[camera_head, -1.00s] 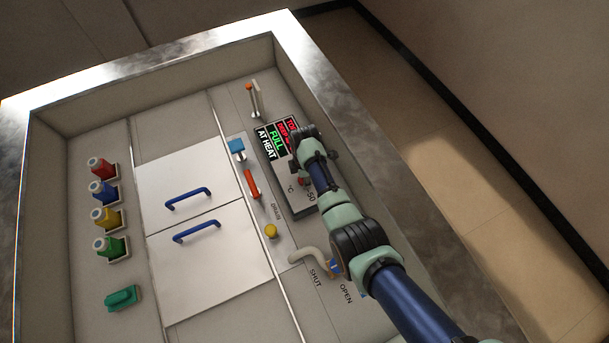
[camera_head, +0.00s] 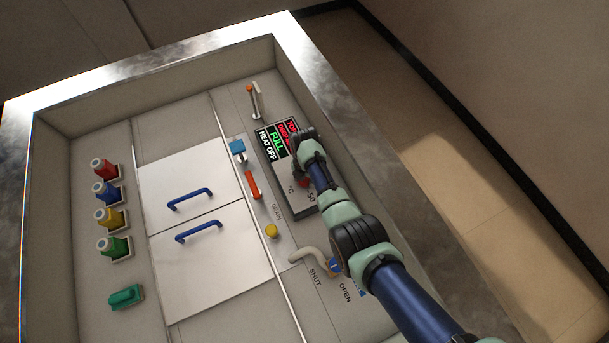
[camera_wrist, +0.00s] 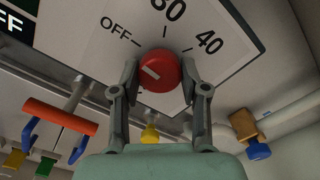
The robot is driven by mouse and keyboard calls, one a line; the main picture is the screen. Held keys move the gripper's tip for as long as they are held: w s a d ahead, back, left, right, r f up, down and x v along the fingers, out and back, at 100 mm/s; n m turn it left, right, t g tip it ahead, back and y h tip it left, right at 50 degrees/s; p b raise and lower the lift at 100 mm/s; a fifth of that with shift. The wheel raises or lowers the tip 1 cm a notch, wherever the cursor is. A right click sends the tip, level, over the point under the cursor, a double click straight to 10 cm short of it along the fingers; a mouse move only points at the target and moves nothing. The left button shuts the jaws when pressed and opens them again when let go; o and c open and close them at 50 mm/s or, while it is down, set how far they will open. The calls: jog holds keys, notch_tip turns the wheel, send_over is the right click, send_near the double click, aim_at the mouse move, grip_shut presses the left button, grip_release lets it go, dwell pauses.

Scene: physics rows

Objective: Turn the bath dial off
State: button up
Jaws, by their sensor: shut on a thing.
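The bath dial (camera_wrist: 160,70) is a red round knob on a white panel with OFF, 40 and other marks. My gripper (camera_wrist: 161,77) is shut on the dial, one finger on each side, in the wrist view. The dial's white line is slanted, with its upper-left end towards the OFF side. In the head view the dial (camera_head: 303,183) shows as a bit of red beside my arm, and the fingers are hard to make out. The display (camera_head: 277,139) reads FULL in green and HEAT OFF in white, with red lines partly hidden.
White doors with blue handles (camera_head: 189,199) lie left. Coloured bottles (camera_head: 105,170) line the far left.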

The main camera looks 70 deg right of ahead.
jog(key=shift+r+n, duration=0.1)
jog(key=shift+n, duration=0.5)
jog(key=o, duration=1.1)
jog(key=shift+o, duration=0.2)
notch_tip(320, 180, up, 12)
